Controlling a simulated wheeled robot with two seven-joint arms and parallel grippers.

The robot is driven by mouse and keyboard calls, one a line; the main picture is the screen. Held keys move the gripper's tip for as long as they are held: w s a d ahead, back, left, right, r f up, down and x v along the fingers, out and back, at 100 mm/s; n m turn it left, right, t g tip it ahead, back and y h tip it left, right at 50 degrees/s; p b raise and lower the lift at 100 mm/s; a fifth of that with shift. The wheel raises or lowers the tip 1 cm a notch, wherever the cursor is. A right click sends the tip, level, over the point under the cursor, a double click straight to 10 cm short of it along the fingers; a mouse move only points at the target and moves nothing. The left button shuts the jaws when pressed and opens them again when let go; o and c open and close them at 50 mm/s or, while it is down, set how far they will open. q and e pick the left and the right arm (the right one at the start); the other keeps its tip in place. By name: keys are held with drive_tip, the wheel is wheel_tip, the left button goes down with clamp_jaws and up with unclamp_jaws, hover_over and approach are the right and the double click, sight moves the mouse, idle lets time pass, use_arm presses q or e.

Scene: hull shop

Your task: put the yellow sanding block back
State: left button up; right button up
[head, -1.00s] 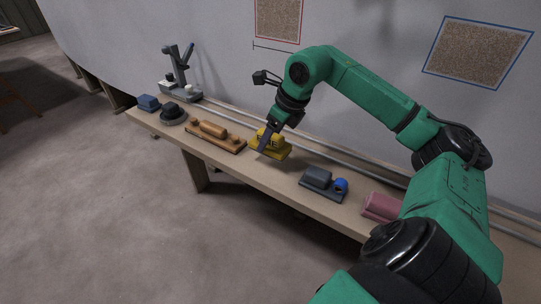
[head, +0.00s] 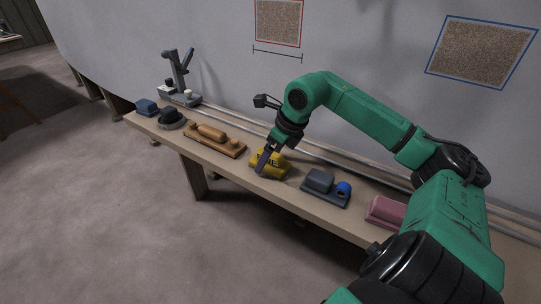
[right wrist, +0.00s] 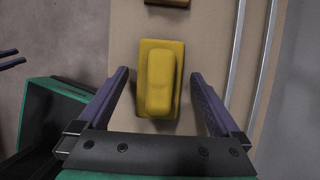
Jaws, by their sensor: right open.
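The yellow sanding block (head: 268,168), a flat base with a raised grip, lies on the wooden shelf (head: 232,173), between a tan block and a grey one. My right gripper (head: 262,163) is over it in the head view. In the right wrist view, the fingers of my right gripper (right wrist: 160,85) stand apart, one on each side of the yellow block (right wrist: 159,78), with gaps between. My left gripper is absent from the head view; two dark prongs at the left edge of the right wrist view may be its fingers, too cut off to judge.
A long tan sanding block (head: 215,141) lies to the left, a grey block with a blue knob (head: 325,187) to the right, then a pink block (head: 385,212). A metal rail (head: 335,160) runs behind, along the wall. The floor in front is clear.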

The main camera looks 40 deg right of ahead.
sight(276, 155)
drive_tip(key=b+v, duration=0.1)
drive_tip(key=v, duration=0.3)
drive_tip(key=shift+r, duration=0.15)
use_arm(q)
drive_tip(key=shift+w+d+f+p, duration=0.2)
drive_tip(key=shift+d+p, duration=0.1)
drive_tip(key=shift+d, duration=0.15)
use_arm(e)
drive_tip(key=a+v, duration=0.1)
drive_tip(key=v, duration=0.6)
drive_tip(key=shift+d+r, duration=0.35)
drive_tip(key=shift+d, duration=0.15)
drive_tip(key=shift+s, duration=0.15)
